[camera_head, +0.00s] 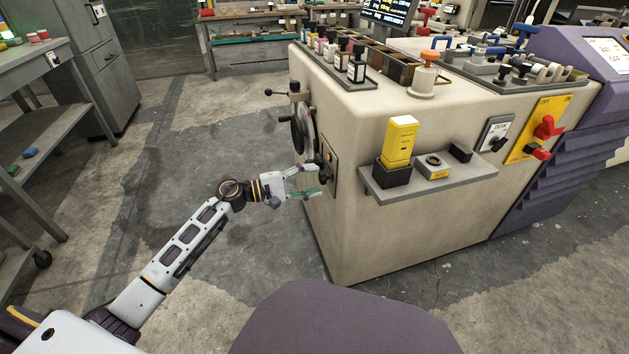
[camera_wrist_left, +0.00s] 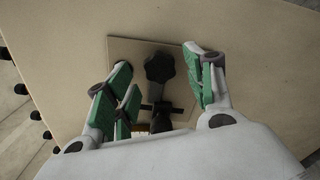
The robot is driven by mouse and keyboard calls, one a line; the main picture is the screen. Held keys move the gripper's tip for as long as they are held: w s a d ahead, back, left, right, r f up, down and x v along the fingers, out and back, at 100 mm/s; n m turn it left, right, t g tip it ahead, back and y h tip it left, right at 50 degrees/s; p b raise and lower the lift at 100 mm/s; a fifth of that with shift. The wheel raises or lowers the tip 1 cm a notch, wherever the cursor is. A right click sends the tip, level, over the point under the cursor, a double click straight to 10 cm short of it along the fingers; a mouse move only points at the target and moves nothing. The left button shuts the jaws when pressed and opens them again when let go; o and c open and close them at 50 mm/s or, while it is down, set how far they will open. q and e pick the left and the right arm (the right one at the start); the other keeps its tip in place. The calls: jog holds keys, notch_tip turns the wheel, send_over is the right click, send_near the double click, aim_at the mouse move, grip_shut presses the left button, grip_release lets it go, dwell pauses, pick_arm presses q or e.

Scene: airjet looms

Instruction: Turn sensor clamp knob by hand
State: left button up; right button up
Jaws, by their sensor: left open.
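The sensor clamp knob (camera_wrist_left: 160,67) is a dark lobed knob on a tan square plate (camera_wrist_left: 128,48) fixed to the machine's side. In the head view the plate (camera_head: 331,158) shows edge-on with the dark knob (camera_head: 324,174) standing out from it. My left gripper (camera_head: 312,181) is open, its green-padded fingers close to the plate. In the left wrist view the fingers of the left gripper (camera_wrist_left: 165,85) stand on both sides of the knob, with visible gaps. I cannot tell from this whether they touch the plate. My right gripper is not in view.
A dark handwheel (camera_head: 303,130) sits on the same machine side, just above the plate. A grey shelf (camera_head: 440,182) with a yellow device (camera_head: 399,140) juts from the front face. The floor left of the machine is clear around my arm.

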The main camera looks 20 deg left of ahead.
pick_arm(q)
jog(key=shift+v, duration=2.2)
jog(key=shift+s, duration=0.1)
jog(key=v, duration=1.2)
